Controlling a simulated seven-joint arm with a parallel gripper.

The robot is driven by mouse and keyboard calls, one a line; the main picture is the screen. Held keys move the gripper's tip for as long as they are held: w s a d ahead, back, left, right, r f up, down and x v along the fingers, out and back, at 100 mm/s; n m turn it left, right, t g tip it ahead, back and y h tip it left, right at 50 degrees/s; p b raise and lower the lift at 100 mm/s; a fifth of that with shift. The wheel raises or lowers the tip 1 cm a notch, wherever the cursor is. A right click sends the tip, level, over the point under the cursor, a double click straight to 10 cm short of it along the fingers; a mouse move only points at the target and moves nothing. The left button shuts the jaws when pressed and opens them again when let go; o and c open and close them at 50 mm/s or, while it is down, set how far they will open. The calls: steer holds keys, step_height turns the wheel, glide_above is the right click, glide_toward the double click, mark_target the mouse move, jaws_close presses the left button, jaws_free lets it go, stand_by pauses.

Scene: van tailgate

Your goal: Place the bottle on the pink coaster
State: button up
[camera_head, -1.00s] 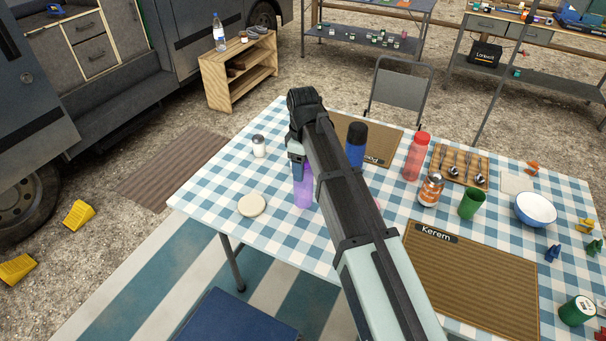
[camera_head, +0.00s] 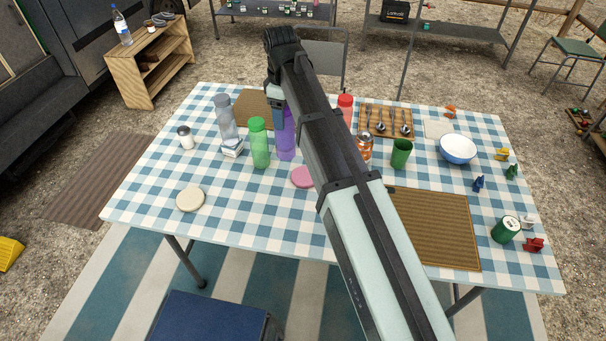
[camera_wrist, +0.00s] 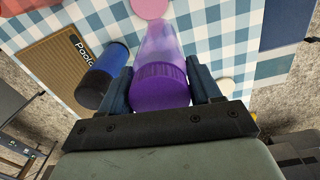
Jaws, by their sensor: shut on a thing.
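My gripper (camera_head: 284,112) is shut on the purple bottle (camera_head: 286,142), with its fingers on both sides near the top. The bottle is translucent purple with a darker cap, and it also shows in the wrist view (camera_wrist: 162,75) between the fingers. The bottle looks upright; I cannot tell its height above the table. The pink coaster (camera_head: 302,178) lies on the checked cloth, in front and slightly right of the bottle, partly behind my arm. In the wrist view the coaster (camera_wrist: 150,8) shows bare at the top edge, beyond the bottle's far end.
A green bottle (camera_head: 259,145) stands close left of the purple one, with a grey bottle (camera_head: 226,118) behind it. A blue bottle (camera_wrist: 102,76) is beside my gripper in the wrist view. A cream coaster (camera_head: 190,200) lies at the left; the cloth before the green bottle is clear.

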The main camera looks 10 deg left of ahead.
steer(key=w+d, duration=0.2)
steer(key=d, duration=0.4)
step_height(320, 180, down, 9)
steer(key=n, duration=0.1)
steer(key=shift+s+a+f+n, duration=0.15)
steer(key=shift+s+a+n, duration=0.1)
steer(key=shift+s+n, duration=0.1)
steer(key=shift+f, duration=0.15)
stand_by(0.3)
steer(key=o, duration=1.4)
steer(key=shift+c, duration=0.2)
step_height(320, 180, up, 12)
steer(key=shift+r, duration=0.2)
